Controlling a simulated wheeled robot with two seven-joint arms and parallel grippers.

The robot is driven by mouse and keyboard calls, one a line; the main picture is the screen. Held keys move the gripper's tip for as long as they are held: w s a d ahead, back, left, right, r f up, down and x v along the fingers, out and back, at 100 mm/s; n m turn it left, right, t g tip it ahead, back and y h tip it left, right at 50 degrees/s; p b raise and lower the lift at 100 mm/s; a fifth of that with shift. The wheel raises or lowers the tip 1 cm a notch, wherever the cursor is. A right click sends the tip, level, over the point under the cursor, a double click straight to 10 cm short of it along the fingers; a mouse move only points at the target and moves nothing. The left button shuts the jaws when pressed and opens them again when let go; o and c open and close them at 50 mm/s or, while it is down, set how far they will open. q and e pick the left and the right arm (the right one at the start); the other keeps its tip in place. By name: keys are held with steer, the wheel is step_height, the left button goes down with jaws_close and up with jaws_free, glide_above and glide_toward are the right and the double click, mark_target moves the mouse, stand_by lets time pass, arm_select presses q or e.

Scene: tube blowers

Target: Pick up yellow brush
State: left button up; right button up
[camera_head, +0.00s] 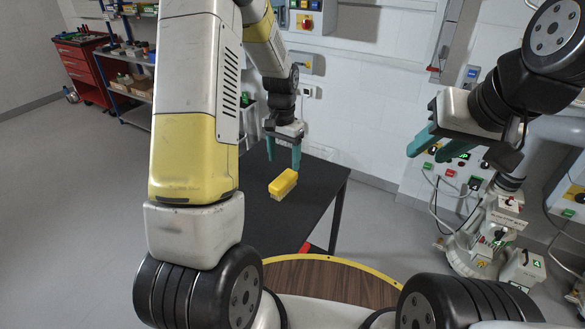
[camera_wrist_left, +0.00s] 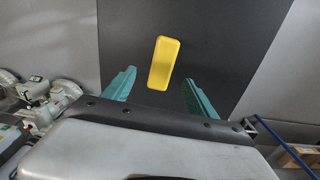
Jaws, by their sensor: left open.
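The yellow brush (camera_head: 284,182) lies on the black table (camera_head: 325,178). It also shows in the left wrist view (camera_wrist_left: 163,62), where its long body lies between and just beyond the two teal fingertips. My left gripper (camera_head: 284,164) is open and empty above the table, pointing down. In the head view its fingertips appear just above and behind the brush, apart from it. In the left wrist view the fingers (camera_wrist_left: 159,77) are spread wider than the brush. The brush's underside is mostly hidden. My right gripper (camera_head: 424,150) is raised at the right, its two teal fingers apart and empty.
The table top around the brush is clear. A red cabinet (camera_head: 80,62) and a blue-framed shelf (camera_head: 128,75) stand at the far left. Wall-mounted boxes (camera_head: 306,16) are behind the table. A machine with cables (camera_head: 490,235) stands at the right.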

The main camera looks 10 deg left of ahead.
mark_target(284, 178)
arm_select(q)
steer(key=f, duration=0.9)
steer(key=shift+w+a+f, duration=0.1)
steer(key=shift+w+a, duration=0.05)
steer(key=shift+a, duration=0.05)
jaws_close()
steer(key=shift+r, duration=0.6)
steer(key=r, duration=0.1)
steer(key=s+r, duration=0.1)
steer(key=shift+d+r, duration=0.1)
steer(key=shift+r, duration=0.25)
steer(key=s+d, duration=0.1)
steer(key=s, duration=0.9)
steer(key=s+d+r, duration=0.1)
steer(key=s, duration=0.3)
steer(key=shift+s+d+r, duration=0.1)
steer(key=shift+s+d, duration=0.2)
steer(key=shift+s, duration=0.1)
